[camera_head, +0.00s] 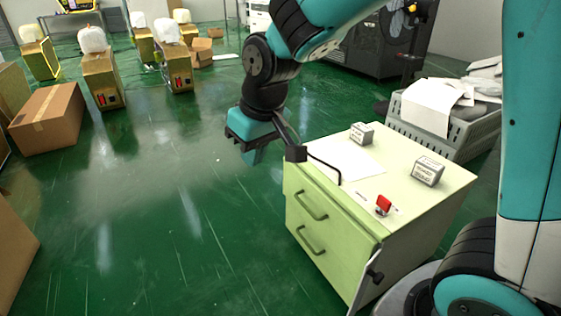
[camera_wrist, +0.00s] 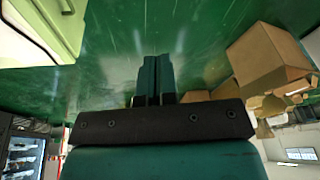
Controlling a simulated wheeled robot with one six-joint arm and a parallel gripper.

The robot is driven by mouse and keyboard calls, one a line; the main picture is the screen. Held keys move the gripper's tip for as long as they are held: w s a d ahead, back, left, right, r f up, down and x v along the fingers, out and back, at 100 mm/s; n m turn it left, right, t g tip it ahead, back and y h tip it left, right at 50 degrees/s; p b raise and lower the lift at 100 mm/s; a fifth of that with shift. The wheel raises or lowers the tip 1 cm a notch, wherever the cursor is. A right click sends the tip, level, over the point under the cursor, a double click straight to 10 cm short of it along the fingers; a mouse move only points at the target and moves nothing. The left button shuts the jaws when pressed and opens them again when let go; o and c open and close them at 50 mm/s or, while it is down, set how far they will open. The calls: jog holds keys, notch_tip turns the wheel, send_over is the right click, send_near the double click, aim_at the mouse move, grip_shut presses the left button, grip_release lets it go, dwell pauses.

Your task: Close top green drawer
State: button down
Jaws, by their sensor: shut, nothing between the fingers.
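The pale green cabinet (camera_head: 432,208) stands right of centre in the head view, with two drawers on its front. The lower drawer (camera_head: 330,258) also looks shut. My gripper (camera_head: 251,157) is shut and empty, above the floor, left of the cabinet's top far corner and apart from it. In the wrist view the closed fingers (camera_wrist: 156,78) point over green floor, with part of the cabinet (camera_wrist: 30,30) at upper left.
Two small grey boxes (camera_head: 361,133) (camera_head: 428,171), a white sheet (camera_head: 345,160) and a red-topped item (camera_head: 383,205) are on the cabinet top. A grey crate (camera_head: 450,130) stands behind it. Cardboard boxes (camera_head: 48,118) stand at left. The floor before the drawers is clear.

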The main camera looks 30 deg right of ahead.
jog(key=w+d+f+m+t+h, duration=0.1)
jog(key=w+d+f, duration=0.15)
jog(key=w, duration=0.35)
jog(key=w+d+f+m+h, duration=0.1)
jog(key=w+d+f+h, duration=0.1)
jog(key=w+f, duration=0.3)
jog(key=m+t+h+b, duration=0.1)
jog(key=m+h+b, duration=0.25)
jog(key=b, duration=0.35)
send_near(286, 165)
jog(key=shift+n+h, duration=0.35)
jog(key=shift+n, duration=0.1)
jog(key=x, duration=0.5)
jog(key=shift+a+f, duration=0.2)
jog(key=shift+f, duration=0.15)
